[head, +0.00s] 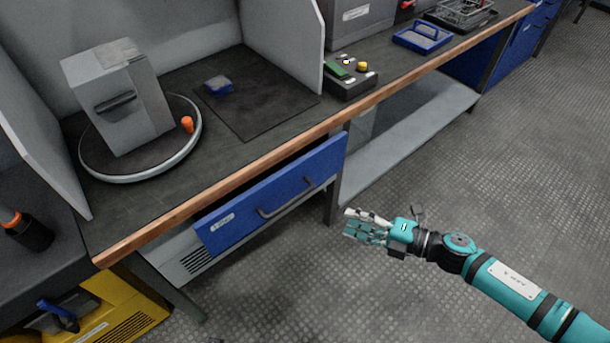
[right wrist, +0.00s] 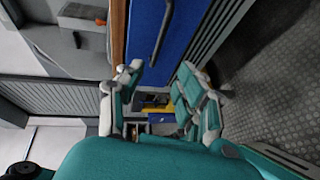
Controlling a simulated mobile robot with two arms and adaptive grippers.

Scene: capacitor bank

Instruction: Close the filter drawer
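The blue filter drawer (head: 240,205) is under the wooden-edged workbench, with a dark bar handle (head: 286,198) and a small white label on its front. Its front seems to stand out a little from the bench, with a dark gap above; its inside is hidden. My right gripper (head: 366,227) is in front of and to the right of the drawer, apart from it, fingers pointing left. In the right wrist view its fingers (right wrist: 157,78) are spread with nothing between them; the blue drawer front (right wrist: 182,25) and handle (right wrist: 162,35) show beyond. My left gripper is out of view.
The workbench (head: 225,165) carries a grey box (head: 140,120) on a round turntable (head: 130,178), a dark control box (head: 350,85) and a blue tray (head: 422,36). A bench leg (head: 333,200) stands by the drawer's right end. A yellow unit (head: 120,310) is at lower left. The floor in front is clear.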

